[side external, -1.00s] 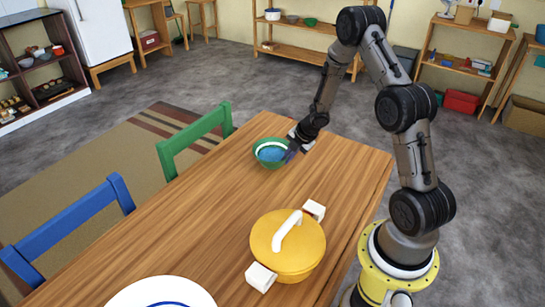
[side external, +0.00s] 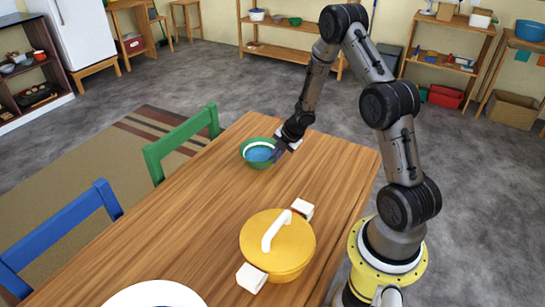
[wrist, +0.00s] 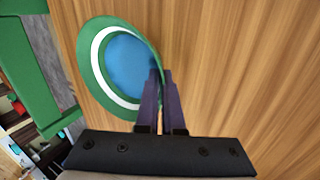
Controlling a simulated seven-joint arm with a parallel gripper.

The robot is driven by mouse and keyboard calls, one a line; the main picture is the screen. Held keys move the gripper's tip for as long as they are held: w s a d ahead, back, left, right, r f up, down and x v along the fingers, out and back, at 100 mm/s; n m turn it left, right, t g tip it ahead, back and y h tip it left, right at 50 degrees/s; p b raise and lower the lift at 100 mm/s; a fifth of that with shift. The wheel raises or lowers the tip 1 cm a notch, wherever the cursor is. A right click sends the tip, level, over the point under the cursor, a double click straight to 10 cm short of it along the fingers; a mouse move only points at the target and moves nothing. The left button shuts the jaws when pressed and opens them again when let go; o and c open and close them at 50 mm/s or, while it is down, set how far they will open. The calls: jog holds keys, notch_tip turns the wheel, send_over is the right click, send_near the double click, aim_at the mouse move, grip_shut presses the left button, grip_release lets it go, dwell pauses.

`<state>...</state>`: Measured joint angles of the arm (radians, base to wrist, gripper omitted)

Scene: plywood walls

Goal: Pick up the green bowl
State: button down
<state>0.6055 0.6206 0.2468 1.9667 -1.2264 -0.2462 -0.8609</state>
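The green bowl (side external: 247,158), with a white band and a blue inside, is near the far end of the wooden table. It also shows in the wrist view (wrist: 88,65), at the upper left. My gripper (side external: 277,152) is at the bowl's right side, nearest the arm. In the wrist view my gripper's two purple fingers (wrist: 160,78) are close together, one inside and one outside the rim, pinching the bowl's wall. The bowl looks slightly tilted. I cannot tell whether its base is off the table.
A yellow pot (side external: 262,237) with white handles stands on the table (side external: 190,215) nearer the camera. A white plate (side external: 125,296) is at the front edge of the picture. Green (side external: 180,141) and blue (side external: 60,235) chairs line the table's left side. Wood around the bowl is clear.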

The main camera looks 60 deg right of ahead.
jog(key=shift+r, duration=0.2)
jog(key=shift+r, duration=1.3)
jog(key=s+a+r, duration=0.6)
jog(key=s+r, duration=0.4)
jog(key=s, duration=0.2)
jog(key=shift+a, duration=0.3)
jog(key=shift+s, duration=0.15)
